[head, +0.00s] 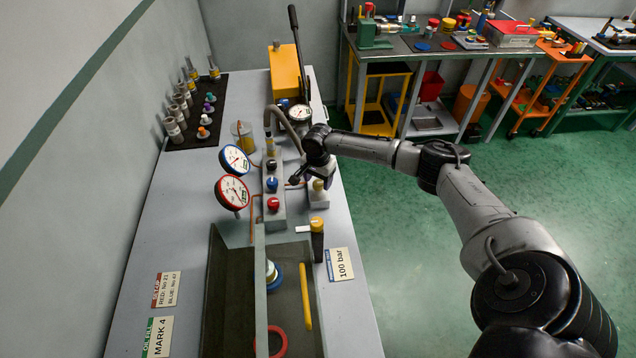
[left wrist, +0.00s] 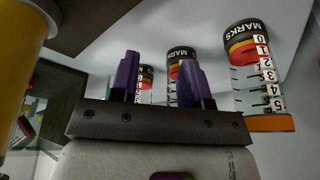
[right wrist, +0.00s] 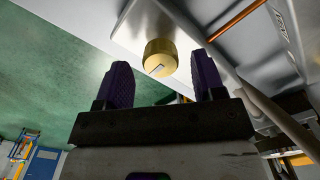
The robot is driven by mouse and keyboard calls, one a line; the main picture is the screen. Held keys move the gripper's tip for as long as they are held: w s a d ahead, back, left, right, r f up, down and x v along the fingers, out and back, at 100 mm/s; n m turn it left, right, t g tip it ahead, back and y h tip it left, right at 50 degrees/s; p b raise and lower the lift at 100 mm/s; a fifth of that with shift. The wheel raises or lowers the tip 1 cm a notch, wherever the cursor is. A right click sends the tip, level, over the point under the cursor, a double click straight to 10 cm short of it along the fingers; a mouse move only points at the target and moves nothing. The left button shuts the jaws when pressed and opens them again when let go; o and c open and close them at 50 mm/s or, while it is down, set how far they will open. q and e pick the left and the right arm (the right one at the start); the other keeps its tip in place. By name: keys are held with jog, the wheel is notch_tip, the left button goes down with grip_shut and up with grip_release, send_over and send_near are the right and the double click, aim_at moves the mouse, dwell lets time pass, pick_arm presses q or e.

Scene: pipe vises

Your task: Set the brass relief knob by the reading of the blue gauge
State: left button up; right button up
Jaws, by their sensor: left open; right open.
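The blue-rimmed gauge (head: 234,160) stands by the wall side of the bench; its needle is too small to read surely. The brass knob (head: 318,185) sits on a pale block at the bench's right side. My right gripper (head: 311,177) is open at the knob. In the right wrist view the brass knob (right wrist: 161,55) shows its slotted face between and slightly beyond the two purple fingertips, with a gap on both sides. My left gripper (left wrist: 158,75) is open and empty, seen only in the left wrist view.
A red gauge (head: 232,192) stands in front of the blue one. A grey manifold carries black, blue (head: 271,184) and red (head: 273,204) knobs. A grey hose (head: 288,124) arches close behind my right gripper. A "100 bar" card (head: 340,264) lies at front right. Scaled cylinders (left wrist: 256,75) stand beyond my left fingers.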

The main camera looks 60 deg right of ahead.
pick_arm(q)
jog(key=shift+a+f, duration=0.1)
jog(key=shift+a, duration=0.05)
pick_arm(e)
jog(key=shift+f, duration=0.7)
jog(key=shift+c, duration=0.4)
